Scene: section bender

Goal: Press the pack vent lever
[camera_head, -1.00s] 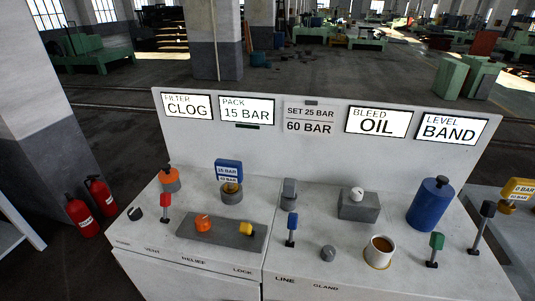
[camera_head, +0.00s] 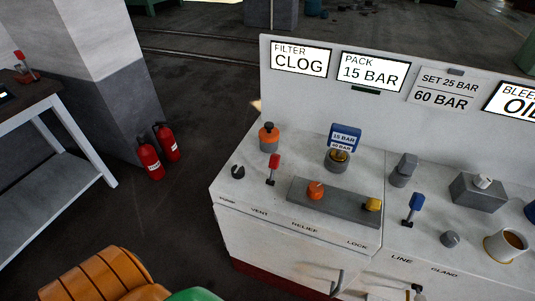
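A red-handled lever (camera_head: 273,166) stands upright on a thin dark stem at the left of the grey-white console top (camera_head: 240,203). The printed word VENT is on the console's front edge below it. The PACK display (camera_head: 374,71) on the back panel reads 15 BAR. A blue-topped gauge (camera_head: 343,136) to the right of the lever also reads 15 BAR. Neither of my grippers shows in the head view, and nothing is seen touching the lever.
An orange-capped fitting (camera_head: 268,136) is behind the lever, a dark knob (camera_head: 238,171) left of it, and a grey block (camera_head: 335,203) with orange and yellow knobs right of it. Fire extinguishers (camera_head: 150,162) stand left. An orange ribbed object (camera_head: 100,276) is at bottom left.

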